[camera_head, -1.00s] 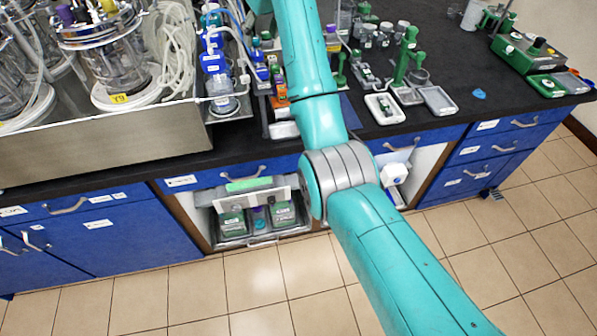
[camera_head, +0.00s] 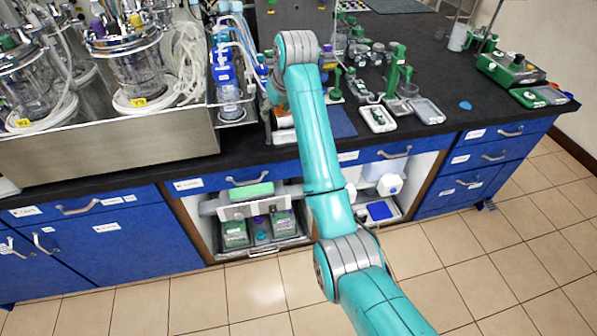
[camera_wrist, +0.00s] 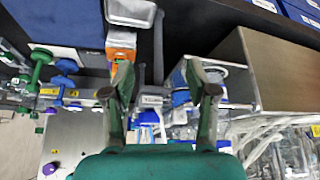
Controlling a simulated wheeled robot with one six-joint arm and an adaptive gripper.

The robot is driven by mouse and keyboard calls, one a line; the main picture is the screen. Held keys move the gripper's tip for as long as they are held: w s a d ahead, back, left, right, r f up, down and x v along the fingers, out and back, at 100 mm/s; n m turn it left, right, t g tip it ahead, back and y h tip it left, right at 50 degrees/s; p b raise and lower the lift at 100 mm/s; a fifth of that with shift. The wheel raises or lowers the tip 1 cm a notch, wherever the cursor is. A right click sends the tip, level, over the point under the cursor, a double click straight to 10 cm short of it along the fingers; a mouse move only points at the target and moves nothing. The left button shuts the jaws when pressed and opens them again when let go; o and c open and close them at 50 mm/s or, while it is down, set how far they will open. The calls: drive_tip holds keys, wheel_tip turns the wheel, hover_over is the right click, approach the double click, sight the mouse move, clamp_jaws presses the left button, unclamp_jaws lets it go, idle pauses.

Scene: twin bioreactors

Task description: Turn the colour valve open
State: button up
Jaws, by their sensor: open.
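In the wrist view my gripper (camera_wrist: 160,92) is open, with its two green fingers apart and nothing held between them. Beyond the gap are blue parts (camera_wrist: 180,98), white labels and clear tubing. A blue valve-like part (camera_wrist: 64,78) and a green one (camera_wrist: 40,66) show to the left of the fingers. I cannot tell which part is the colour valve. In the head view my arm reaches over the bench near the blue-capped bottles (camera_head: 224,75), and my gripper is hidden behind the arm's end.
Glass bioreactor vessels (camera_head: 137,68) stand on a steel tray (camera_head: 110,150) at the left, with loose white tubing. A grey panel (camera_wrist: 75,140) with coloured knobs shows in the wrist view. White trays (camera_head: 378,118) and green stands lie right of the arm. The right part of the black bench (camera_head: 440,65) is mostly clear.

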drive_tip(key=s+d+f+t, duration=0.1)
drive_tip(key=s+d+f, duration=0.1)
drive_tip(key=f, duration=0.6)
drive_tip(key=s+d+f+m, duration=0.1)
drive_tip(key=s+d+f, duration=0.2)
drive_tip(key=f, duration=0.6)
drive_tip(key=shift+d+f+t, duration=0.25)
drive_tip(key=shift+d+t, duration=0.15)
drive_tip(key=shift+d, duration=0.05)
